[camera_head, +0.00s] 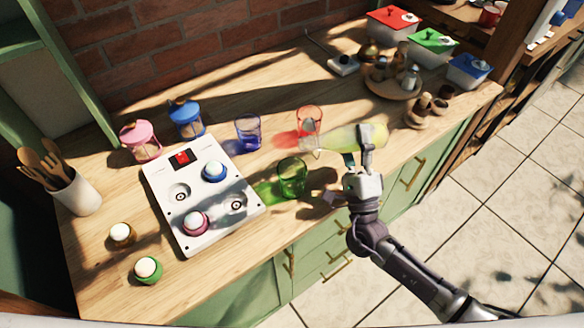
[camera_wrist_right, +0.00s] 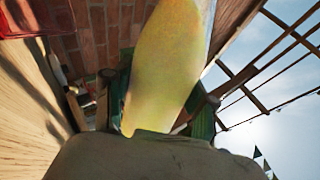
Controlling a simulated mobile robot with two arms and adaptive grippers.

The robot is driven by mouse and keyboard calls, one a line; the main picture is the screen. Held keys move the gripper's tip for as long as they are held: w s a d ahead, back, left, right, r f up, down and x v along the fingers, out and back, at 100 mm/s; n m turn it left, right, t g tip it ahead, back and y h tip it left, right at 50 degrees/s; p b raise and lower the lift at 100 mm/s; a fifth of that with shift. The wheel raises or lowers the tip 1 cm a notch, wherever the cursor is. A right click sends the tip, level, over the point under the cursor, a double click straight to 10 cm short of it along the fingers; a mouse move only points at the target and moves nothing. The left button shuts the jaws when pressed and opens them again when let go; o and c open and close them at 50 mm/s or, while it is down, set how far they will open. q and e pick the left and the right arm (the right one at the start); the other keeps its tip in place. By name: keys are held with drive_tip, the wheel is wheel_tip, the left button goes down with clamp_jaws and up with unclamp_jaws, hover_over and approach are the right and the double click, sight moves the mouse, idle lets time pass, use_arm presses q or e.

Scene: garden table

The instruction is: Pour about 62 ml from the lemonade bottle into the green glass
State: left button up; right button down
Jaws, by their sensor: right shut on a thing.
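My right gripper (camera_head: 361,158) is shut on the lemonade bottle (camera_head: 365,136), a clear bottle with pale yellow content. The bottle is tipped almost level in the head view, its neck (camera_head: 312,142) pointing left. The green glass (camera_head: 292,178) stands upright on the counter, below and left of the neck in the picture. I see no stream between them and cannot tell a liquid level in the glass. In the right wrist view the yellow bottle (camera_wrist_right: 168,65) fills the middle, its mouth out of sight. My left gripper is not in view.
A red glass (camera_head: 309,121) stands just behind the bottle neck, a blue glass (camera_head: 248,132) further left. A white panel (camera_head: 205,190) with coloured knobs lies left of the green glass. Lanterns, a utensil pot (camera_head: 77,193) and lidded boxes stand around. The counter's front edge is close.

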drive_tip(key=shift+a+f+n+y+b, duration=0.15)
drive_tip(key=shift+n+y+b, duration=0.2)
drive_tip(key=shift+n+y, duration=0.2)
drive_tip(key=shift+n+y, duration=0.55)
drive_tip(key=shift+n, duration=0.2)
drive_tip(key=shift+d+y, duration=0.3)
drive_tip(key=shift+d, duration=0.15)
drive_tip(key=shift+r+n+g+y+b, duration=0.2)
drive_tip(key=shift+n+g+y+b, duration=0.35)
drive_tip(key=shift+n, duration=0.45)
idle(1.2)
drive_tip(key=m+h+p, duration=0.1)
drive_tip(key=m+h, duration=0.1)
drive_tip(key=r+m+h+p, duration=0.1)
drive_tip(key=m+h, duration=0.1)
drive_tip(key=m, duration=0.1)
drive_tip(key=d+m+t+h+p, duration=0.1)
drive_tip(key=m+h+p, duration=0.1)
drive_tip(key=shift+w+r+m+h, duration=0.25)
drive_tip(key=shift+m, duration=0.05)
drive_tip(key=shift+s+a+f+m+h+b, duration=0.15)
drive_tip(key=shift+f+m+h+b, duration=0.25)
drive_tip(key=shift+m+h, duration=0.15)
drive_tip(key=shift+a+m, duration=0.1)
drive_tip(key=shift+m, duration=0.15)
drive_tip(key=shift+a+f+m+g+h, duration=0.15)
drive_tip(key=shift+f+m+g+h, duration=0.1)
drive_tip(key=shift+m+h, duration=0.55)
